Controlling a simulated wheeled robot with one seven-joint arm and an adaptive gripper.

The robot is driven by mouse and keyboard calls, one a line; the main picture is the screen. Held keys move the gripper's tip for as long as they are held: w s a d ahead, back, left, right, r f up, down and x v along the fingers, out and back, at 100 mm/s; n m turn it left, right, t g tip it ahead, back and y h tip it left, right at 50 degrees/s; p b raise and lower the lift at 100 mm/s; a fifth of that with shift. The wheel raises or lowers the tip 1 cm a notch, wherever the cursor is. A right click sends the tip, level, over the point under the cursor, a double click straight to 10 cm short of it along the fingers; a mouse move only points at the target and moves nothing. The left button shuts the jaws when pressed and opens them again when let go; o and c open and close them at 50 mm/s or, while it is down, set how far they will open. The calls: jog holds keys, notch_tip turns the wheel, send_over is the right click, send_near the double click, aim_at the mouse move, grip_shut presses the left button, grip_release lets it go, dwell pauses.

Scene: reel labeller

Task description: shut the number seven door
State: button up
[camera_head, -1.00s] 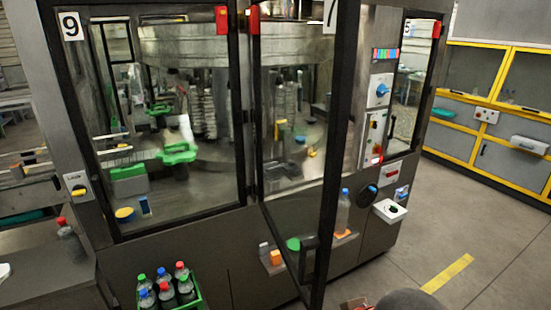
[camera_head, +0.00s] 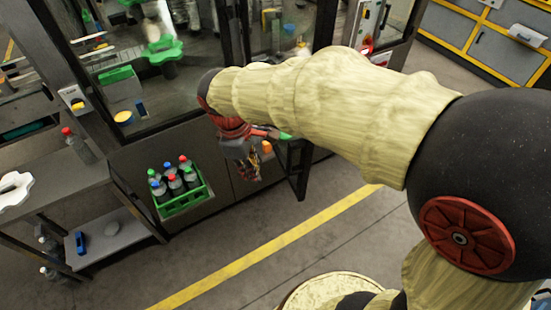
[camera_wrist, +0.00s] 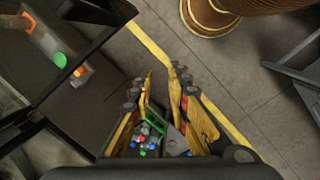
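The number seven door (camera_head: 299,180) stands swung out from the machine. Only the lower part of its black frame shows in the head view, past my forearm; the number plate and handle are hidden. In the wrist view a dark frame (camera_wrist: 108,12) at the upper left looks like this door's lower corner. My gripper (camera_head: 243,160) is low in front of the machine, to the left of the door frame. In the wrist view my gripper (camera_wrist: 166,72) has its yellow fingers apart, with nothing between the tips. I cannot see it touching the door.
A green crate (camera_head: 184,207) of bottles stands low in front of the machine, left of my gripper. A side table (camera_head: 60,175) is farther left. Green (camera_wrist: 60,60) and orange (camera_wrist: 81,72) items sit by the machine opening. The floor around the yellow line is clear.

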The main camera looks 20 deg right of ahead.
jog(key=w+n, duration=0.1)
jog(key=w+r+n, duration=0.1)
jog(key=n, duration=0.1)
jog(key=w+r+n, duration=0.1)
jog(key=n, duration=0.1)
jog(key=shift+w+d+r+h, duration=0.15)
jog(key=shift+d+h, duration=0.05)
jog(key=shift+h, duration=0.2)
grip_shut()
jog(key=d+f+n, duration=0.1)
jog(key=d+f, duration=0.5)
jog(key=f, duration=0.3)
jog(key=shift+d+f+n+b, duration=0.3)
jog(key=shift+d+b, duration=0.05)
jog(key=shift+d, duration=0.05)
jog(key=shift+d, duration=0.1)
